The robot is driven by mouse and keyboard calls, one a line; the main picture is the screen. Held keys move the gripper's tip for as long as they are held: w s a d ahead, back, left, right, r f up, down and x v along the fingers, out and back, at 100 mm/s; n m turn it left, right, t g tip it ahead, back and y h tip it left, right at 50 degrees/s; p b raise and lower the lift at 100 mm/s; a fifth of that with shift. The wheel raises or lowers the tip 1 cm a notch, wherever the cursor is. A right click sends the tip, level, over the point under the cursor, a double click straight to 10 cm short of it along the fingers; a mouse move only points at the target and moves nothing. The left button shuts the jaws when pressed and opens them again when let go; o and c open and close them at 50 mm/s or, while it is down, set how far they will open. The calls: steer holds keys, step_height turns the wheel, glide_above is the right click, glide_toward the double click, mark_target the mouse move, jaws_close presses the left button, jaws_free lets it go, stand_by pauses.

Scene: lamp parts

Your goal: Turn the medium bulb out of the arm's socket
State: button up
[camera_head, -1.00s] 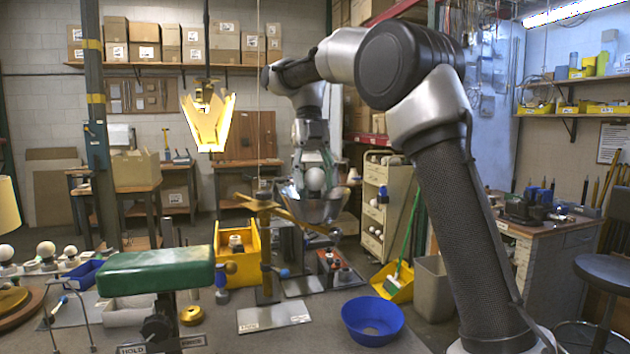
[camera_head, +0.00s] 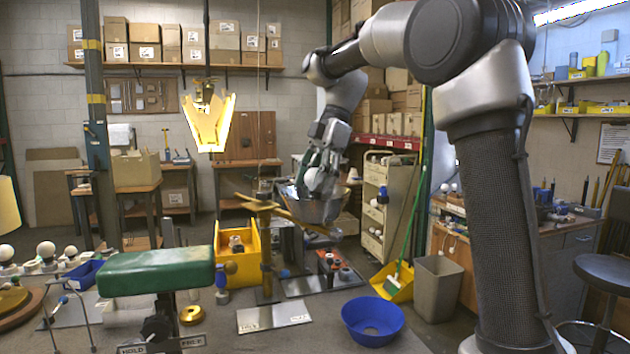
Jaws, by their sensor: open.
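The lamp's wooden arm (camera_head: 288,214) reaches right from a brass-coloured post (camera_head: 266,262). At its right end is a metal bowl-shaped shade (camera_head: 325,212), open upward. My gripper (camera_head: 312,192) points down at the shade's mouth, its fingers over or just inside the rim. It is open.
A yellow bin (camera_head: 236,262) and a blue bowl (camera_head: 372,320) stand near the post. A green padded stand (camera_head: 155,272) is at the front left. Several white bulbs (camera_head: 46,250) stand at the far left. A lit yellow shade (camera_head: 209,123) hangs behind.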

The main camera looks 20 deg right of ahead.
steer(key=c, duration=0.7)
steer(key=n+g, duration=0.1)
steer(key=n, duration=0.3)
steer(key=shift+w+h, duration=0.1)
steer(key=shift+h, duration=0.3)
steer(key=shift+c, duration=0.3)
steer(key=shift+o, duration=1.1)
steer(key=shift+n+g, duration=0.3)
steer(key=shift+n, duration=0.1)
steer(key=shift+c, duration=1.1)
steer(key=shift+r, duration=0.95)
steer(key=shift+r, duration=1.45)
steer(key=shift+r, duration=2)
